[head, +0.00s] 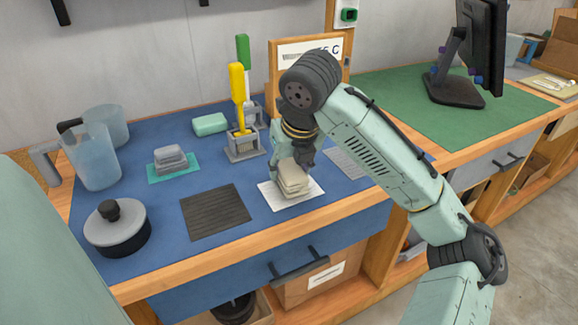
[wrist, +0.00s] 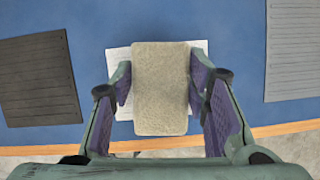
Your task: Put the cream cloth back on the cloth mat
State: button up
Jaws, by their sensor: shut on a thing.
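The cream cloth (head: 293,181), a folded stack, is at a white mat (head: 311,190) on the blue worktop. In the wrist view the cloth (wrist: 161,88) lies between my two purple-padded fingers, with the edges of the white mat (wrist: 122,56) showing beneath it. My gripper (wrist: 160,92) is shut on the cloth from both sides. In the head view my gripper (head: 290,158) points down over it. The cloth looks level and over the mat; whether it touches the mat I cannot tell.
A dark ribbed mat (head: 215,211) lies left, a grey ribbed mat (head: 348,161) right. Grey folded cloths (head: 170,159) sit on a teal mat (head: 188,174). A lidded pot (head: 118,229), jugs (head: 92,157) and brushes in holders (head: 241,120) stand around. A sign (head: 306,52) stands behind my gripper.

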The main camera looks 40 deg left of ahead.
jog(key=shift+f+b, duration=0.45)
jog(key=shift+f, duration=0.35)
dwell(0.4)
jog(key=o, duration=1.5)
jog(key=shift+o, duration=0.2)
jog(key=shift+r, duration=0.1)
jog(key=shift+p+v, duration=3.2)
jog(key=shift+v, duration=0.75)
jog(key=v, duration=1.2)
